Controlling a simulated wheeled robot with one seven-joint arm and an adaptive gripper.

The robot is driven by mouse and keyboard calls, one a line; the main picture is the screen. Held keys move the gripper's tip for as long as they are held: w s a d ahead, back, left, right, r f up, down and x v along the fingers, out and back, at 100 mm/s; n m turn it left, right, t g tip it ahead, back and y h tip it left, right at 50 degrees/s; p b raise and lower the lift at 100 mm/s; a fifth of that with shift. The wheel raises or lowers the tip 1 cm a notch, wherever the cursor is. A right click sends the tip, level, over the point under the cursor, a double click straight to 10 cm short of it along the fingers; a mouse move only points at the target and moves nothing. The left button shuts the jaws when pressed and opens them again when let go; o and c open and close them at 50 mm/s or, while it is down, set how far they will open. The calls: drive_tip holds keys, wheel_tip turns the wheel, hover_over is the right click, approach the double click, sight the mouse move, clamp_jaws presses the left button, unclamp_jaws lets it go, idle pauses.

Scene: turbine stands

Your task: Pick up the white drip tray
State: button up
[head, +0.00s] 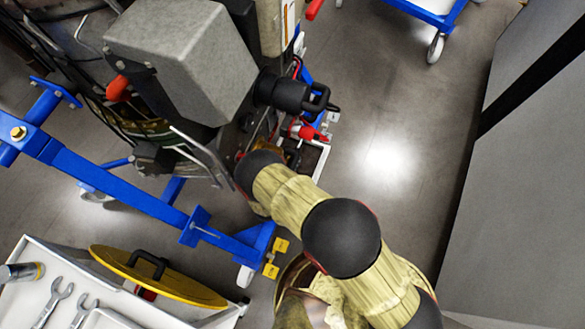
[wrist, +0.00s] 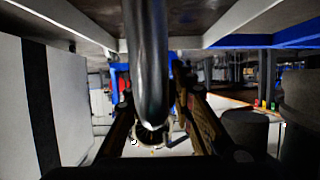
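A narrow white rim (head: 322,162), which looks like an edge of the white drip tray, shows beside the engine in the head view. My arm and the engine hide the rest of it. In the wrist view, pale-edged surfaces cross the top; I cannot tell whether they belong to the tray. My gripper (wrist: 162,128) has its two dark fingers apart. A shiny metal tube (wrist: 147,65) hangs close in front of the camera, in line with the gap between them. I cannot tell whether it touches them. In the head view my gripper is hidden beyond the arm's black joint.
The engine's grey box (head: 185,60) and the blue stand frame (head: 130,185) crowd the left. A white cart (head: 75,262) with wrenches and a yellow disc (head: 155,275) stands lower left. A grey cabinet (head: 530,190) is at right. Floor between is clear.

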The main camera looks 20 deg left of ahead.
clamp_jaws()
idle(0.4)
drive_tip(key=shift+r, duration=0.2)
drive_tip(key=shift+r, duration=0.25)
wheel_tip(320, 180, up, 2)
drive_tip(key=shift+r+p, duration=0.1)
drive_tip(key=shift+p, duration=0.6)
drive_tip(key=s+d+r+p, duration=0.7)
drive_tip(key=d+r, duration=0.3)
drive_tip(key=d, duration=0.2)
